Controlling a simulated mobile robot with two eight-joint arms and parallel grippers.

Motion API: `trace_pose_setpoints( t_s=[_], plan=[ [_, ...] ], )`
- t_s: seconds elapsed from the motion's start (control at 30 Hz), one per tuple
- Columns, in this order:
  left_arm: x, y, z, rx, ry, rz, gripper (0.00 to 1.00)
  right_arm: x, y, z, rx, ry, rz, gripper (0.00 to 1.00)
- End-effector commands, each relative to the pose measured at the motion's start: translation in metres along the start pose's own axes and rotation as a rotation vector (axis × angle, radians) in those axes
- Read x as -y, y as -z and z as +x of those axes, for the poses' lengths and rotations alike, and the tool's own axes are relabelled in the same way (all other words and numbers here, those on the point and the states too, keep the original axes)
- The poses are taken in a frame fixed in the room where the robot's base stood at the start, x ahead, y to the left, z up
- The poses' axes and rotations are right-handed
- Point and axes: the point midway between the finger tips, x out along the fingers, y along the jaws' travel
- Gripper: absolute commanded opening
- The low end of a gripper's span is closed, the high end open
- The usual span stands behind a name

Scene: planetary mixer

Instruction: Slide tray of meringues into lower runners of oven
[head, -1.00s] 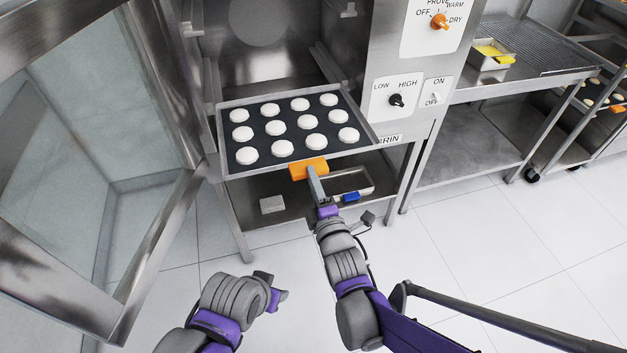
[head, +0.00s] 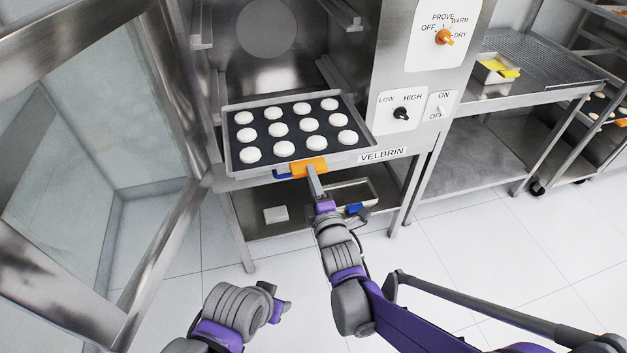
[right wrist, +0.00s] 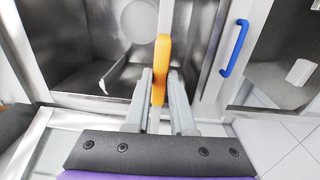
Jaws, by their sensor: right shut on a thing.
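The dark tray (head: 234,158) with several round white meringues (head: 283,148) is in the open oven's lower part, level as far as I can see. Its front rim is close to the oven's front edge. My right gripper (head: 314,184) is shut on an orange grip piece (head: 309,167) at the tray's front rim. In the right wrist view, the orange piece (right wrist: 160,68) stands between the two fingers. The lower runners are mostly hidden by the tray. My left gripper (head: 279,302) hangs apart, low in front of the oven; its fingers are unclear.
The open glass door (head: 150,150) stands at the left. A blue handle (head: 282,175) is just below the tray front. Upper runners (head: 342,18) are empty. A shelf below holds a metal pan (head: 345,192). A steel table (head: 540,75) is at the right. The floor in front is clear.

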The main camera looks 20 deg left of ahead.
Motion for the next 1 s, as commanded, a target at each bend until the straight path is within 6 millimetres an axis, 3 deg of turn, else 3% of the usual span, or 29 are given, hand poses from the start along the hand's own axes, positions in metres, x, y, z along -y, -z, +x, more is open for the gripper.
trace_pose_setpoints(
  t_s=[0.27, 1.0],
  plan=[
    [0.000, 0.000, 0.000, 0.000, 0.000, 0.000, 0.50, -0.001, 0.000, 0.002, 0.000, -0.002, 0.000, 0.00],
    [0.000, 0.003, -0.005, -0.002, 0.000, 0.000, 0.50, 0.000, 0.000, 0.045, 0.000, -0.002, 0.000, 0.00]
  ],
)
